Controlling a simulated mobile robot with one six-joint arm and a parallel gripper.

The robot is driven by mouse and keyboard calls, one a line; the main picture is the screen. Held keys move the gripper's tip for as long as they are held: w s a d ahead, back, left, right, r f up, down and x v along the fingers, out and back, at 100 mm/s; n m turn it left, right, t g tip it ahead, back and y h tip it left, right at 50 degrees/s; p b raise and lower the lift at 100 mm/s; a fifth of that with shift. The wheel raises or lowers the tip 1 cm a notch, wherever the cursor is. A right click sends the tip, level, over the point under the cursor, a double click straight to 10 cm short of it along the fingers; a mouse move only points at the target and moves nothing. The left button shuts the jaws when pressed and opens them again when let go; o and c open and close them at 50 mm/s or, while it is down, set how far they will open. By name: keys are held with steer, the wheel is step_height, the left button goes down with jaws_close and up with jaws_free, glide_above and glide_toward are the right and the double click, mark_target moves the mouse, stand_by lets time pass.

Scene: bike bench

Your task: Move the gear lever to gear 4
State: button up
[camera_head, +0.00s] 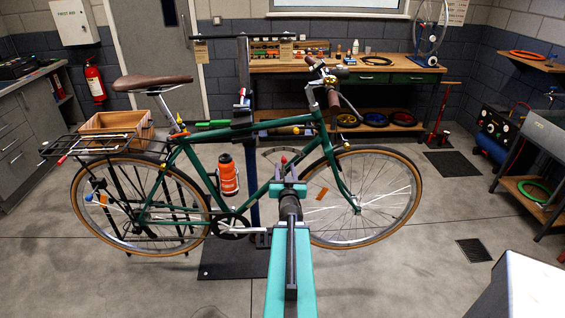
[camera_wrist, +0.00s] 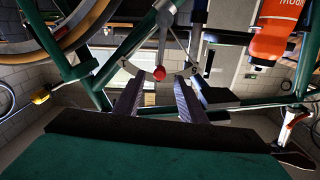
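The gear lever shows in the wrist view as a short grey arm ending in a red knob (camera_wrist: 159,73). The red knob also shows in the head view (camera_head: 284,160), beside a thin curved gear scale (camera_head: 267,152) near the bike's down tube. My gripper (camera_head: 287,184) reaches toward the frame of the green bike (camera_head: 176,162). In the wrist view, the two fingers of my gripper (camera_wrist: 158,86) are apart. The knob appears in the gap near the fingertips, with no clear contact. I cannot tell the exact depth between them.
An orange bottle (camera_head: 227,174) sits on the frame left of my gripper. The front wheel (camera_head: 412,190) is to the right. A repair stand (camera_head: 243,75) rises behind the bike. A workbench (camera_head: 345,66) stands at the back. The floor in front is mostly clear.

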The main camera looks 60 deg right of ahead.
mark_target(285, 162)
steer(key=shift+w+d+f+b, duration=0.2)
steer(key=shift+d+b, duration=0.2)
steer(key=shift+b, duration=1.75)
steer(key=shift+w+d+r, duration=0.1)
steer(key=shift+w+d, duration=0.05)
steer(key=shift+d, duration=0.05)
steer(key=b+x, duration=0.1)
steer(key=x, duration=0.1)
steer(key=shift+w+d, duration=0.1)
steer(key=shift+d, duration=0.15)
steer(key=shift+w+d+r, duration=0.15)
steer(key=shift+w+d, duration=0.05)
steer(key=shift+d, duration=0.05)
steer(key=shift+p+x, duration=0.4)
steer(key=shift+x, duration=1.95)
jaws_close()
